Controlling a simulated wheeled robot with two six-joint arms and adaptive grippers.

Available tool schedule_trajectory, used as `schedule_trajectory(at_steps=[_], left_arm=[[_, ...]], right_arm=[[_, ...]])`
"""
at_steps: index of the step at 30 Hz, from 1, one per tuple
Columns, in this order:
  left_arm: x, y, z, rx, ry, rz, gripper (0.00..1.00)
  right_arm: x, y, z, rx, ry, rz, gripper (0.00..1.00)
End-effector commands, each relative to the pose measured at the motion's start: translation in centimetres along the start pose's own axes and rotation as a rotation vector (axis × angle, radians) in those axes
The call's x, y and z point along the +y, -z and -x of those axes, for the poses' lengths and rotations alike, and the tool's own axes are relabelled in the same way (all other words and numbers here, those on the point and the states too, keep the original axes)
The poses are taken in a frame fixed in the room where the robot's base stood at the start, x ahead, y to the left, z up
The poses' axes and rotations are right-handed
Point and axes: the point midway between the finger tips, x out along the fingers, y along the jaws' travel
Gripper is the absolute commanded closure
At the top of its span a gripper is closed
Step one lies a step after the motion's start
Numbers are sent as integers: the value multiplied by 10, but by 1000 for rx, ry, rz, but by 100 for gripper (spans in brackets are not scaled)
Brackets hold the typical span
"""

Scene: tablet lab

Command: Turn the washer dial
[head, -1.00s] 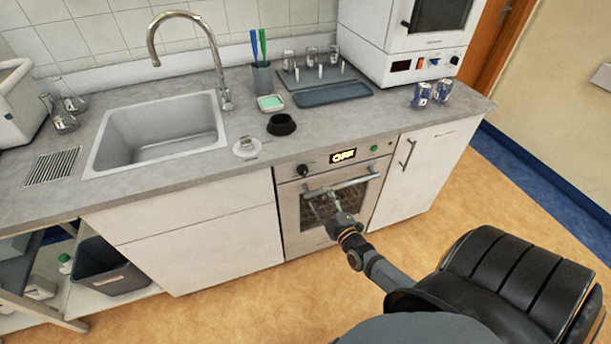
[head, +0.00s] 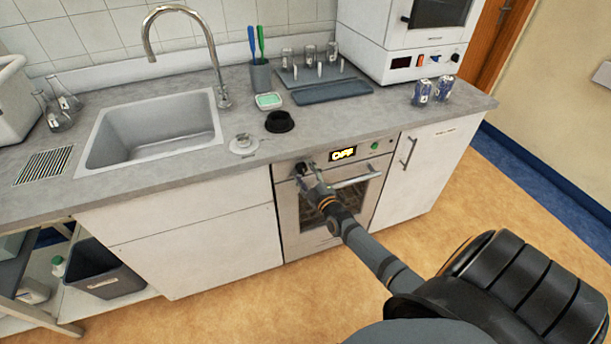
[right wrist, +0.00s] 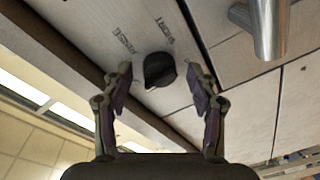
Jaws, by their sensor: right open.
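The washer (head: 312,215) is built in under the counter, with its door closed and its display (head: 343,154) reading OFF. Its black dial (head: 301,168) sits at the left of the front panel and is partly covered by my right gripper in the head view. My right gripper (head: 305,174) is open in front of the dial. In the right wrist view the dial (right wrist: 159,70) shows between and beyond the two spread fingers of the gripper (right wrist: 160,80), with printed labels beside it; contact is not visible. My left gripper is not in view.
The washer's bar handle (head: 357,181) lies just right of my gripper and shows large in the right wrist view (right wrist: 264,25). The counter edge overhangs the panel.

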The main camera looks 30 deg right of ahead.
Motion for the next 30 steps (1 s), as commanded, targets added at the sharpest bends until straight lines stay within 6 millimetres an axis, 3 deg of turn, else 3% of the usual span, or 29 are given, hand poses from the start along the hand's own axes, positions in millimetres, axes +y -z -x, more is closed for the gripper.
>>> schedule_trajectory(at_steps=[4, 15, 23, 30], left_arm=[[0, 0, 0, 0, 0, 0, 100], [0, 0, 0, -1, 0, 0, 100], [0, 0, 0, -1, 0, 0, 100], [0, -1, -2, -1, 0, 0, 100]], right_arm=[[0, 0, 0, 0, 0, 0, 44], [0, 0, 0, 0, 0, 0, 94], [0, 0, 0, 2, -3, -23, 96], [-1, 0, 0, 9, -14, -142, 96]])
